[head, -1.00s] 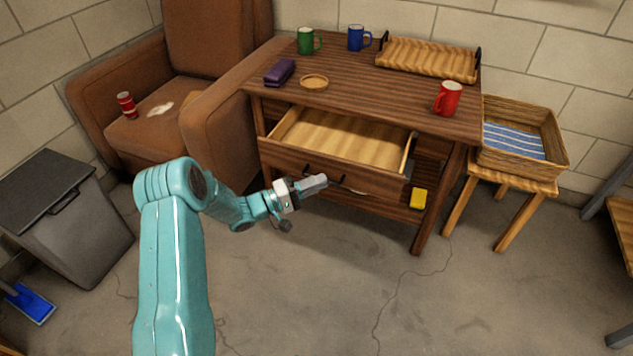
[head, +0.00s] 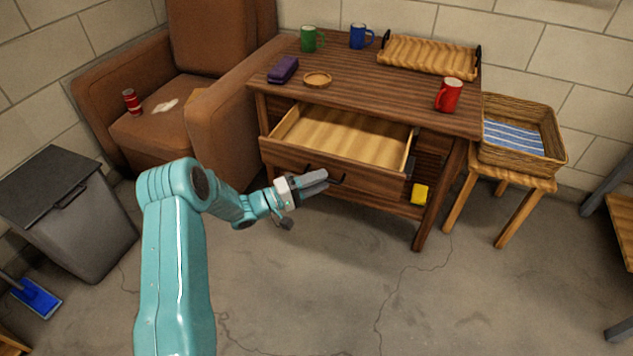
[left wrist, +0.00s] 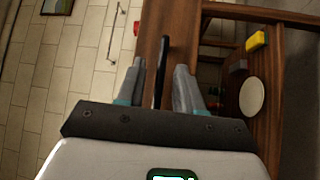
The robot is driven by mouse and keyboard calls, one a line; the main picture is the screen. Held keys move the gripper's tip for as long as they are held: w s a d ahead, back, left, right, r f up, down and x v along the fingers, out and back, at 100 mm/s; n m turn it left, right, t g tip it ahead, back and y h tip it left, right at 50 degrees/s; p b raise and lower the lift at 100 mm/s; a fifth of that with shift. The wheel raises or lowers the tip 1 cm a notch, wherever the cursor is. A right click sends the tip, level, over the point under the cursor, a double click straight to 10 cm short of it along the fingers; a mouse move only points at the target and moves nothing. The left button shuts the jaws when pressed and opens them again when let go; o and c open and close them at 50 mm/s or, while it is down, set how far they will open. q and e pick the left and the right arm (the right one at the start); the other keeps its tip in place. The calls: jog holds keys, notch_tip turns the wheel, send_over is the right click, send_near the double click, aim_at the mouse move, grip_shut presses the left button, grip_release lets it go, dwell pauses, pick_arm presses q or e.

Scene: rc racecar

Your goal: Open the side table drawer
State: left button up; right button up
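The wooden side table (head: 390,95) stands against the wall. Its drawer (head: 340,138) is pulled well out and looks empty inside. The dark drawer handle (head: 336,178) is on its front. My left gripper (head: 324,181) is at the drawer front by the handle. In the left wrist view my left gripper (left wrist: 160,85) has its fingers apart. The dark handle bar (left wrist: 161,70) shows between them, with gaps on both sides. My right gripper is in neither view.
On the tabletop are a green mug (head: 308,40), a blue mug (head: 358,37), a red mug (head: 449,95), a purple case (head: 283,70), a round coaster (head: 317,79) and a wooden tray (head: 428,55). A brown armchair (head: 225,130) is close on the left. The floor in front is clear.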

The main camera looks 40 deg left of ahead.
pick_arm(q)
jog(key=shift+s, duration=0.1)
jog(key=p+v, duration=0.3)
jog(key=v, duration=1.3)
jog(key=shift+a, duration=0.1)
